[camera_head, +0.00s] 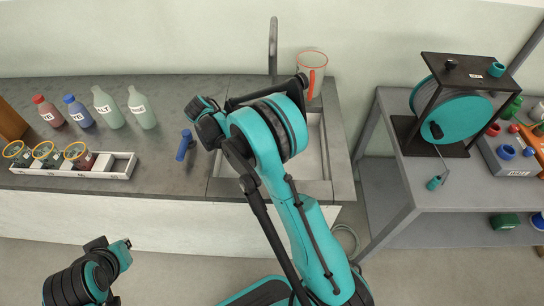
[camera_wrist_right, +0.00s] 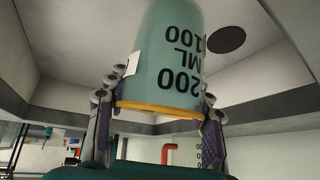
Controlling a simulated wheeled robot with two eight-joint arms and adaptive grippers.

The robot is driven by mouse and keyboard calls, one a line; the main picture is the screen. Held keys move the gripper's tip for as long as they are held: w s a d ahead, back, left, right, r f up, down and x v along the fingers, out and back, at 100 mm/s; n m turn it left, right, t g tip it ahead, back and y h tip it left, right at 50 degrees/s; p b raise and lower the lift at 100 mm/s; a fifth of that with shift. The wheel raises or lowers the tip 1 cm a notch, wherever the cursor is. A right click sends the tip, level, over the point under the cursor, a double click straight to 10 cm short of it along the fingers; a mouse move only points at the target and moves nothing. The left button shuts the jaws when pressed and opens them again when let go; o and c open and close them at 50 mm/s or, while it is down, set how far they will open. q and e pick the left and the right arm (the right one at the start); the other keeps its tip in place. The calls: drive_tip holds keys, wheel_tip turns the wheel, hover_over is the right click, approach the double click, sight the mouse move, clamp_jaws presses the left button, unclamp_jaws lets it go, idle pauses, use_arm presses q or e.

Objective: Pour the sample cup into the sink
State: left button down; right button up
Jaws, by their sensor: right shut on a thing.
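In the wrist view the sample cup (camera_wrist_right: 170,50) is greenish and translucent, with black volume marks and a yellow-orange rim. My right gripper (camera_wrist_right: 158,108) is shut on it near the rim, one finger on each side. That picture is upside down, so the cup looks roughly upright, base toward the basin. The sink (camera_head: 313,150) is a grey basin in the counter; its dark drain (camera_wrist_right: 226,39) shows behind the cup. In the head view my right arm hides the cup and gripper.
A rack (camera_head: 120,166) with several rimmed cups stands at the counter's left, bottles behind it. A blue-handled item (camera_head: 184,145) lies left of the sink. A clear pitcher (camera_head: 312,62) with a red-orange rim and handle and a tap (camera_head: 273,45) stand behind it. A reel (camera_head: 452,100) sits right.

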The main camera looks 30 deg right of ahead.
drive_tip(key=shift+s+d+f+t+y+p, duration=0.15)
drive_tip(key=shift+s+d+t+y+p, duration=0.3)
drive_tip(key=shift+d+y+p, duration=0.4)
idle(1.1)
drive_tip(key=shift+s+d+f+m+t+y, duration=0.2)
drive_tip(key=shift+d+t+y, duration=0.15)
drive_tip(key=shift+y, duration=0.3)
drive_tip(key=shift+s+d+f+m+t+y, duration=0.1)
drive_tip(key=shift+s+d+m+t+y, duration=0.1)
drive_tip(key=shift+t+y, duration=0.3)
idle(1.0)
drive_tip(key=shift+d+f+t+y, duration=0.1)
drive_tip(key=shift+f+t+y, duration=0.2)
drive_tip(key=shift+y, duration=0.5)
idle(0.7)
drive_tip(key=shift+f+t+y, duration=0.4)
drive_tip(key=shift+t+y, duration=0.2)
drive_tip(key=shift+y, duration=0.4)
idle(1.4)
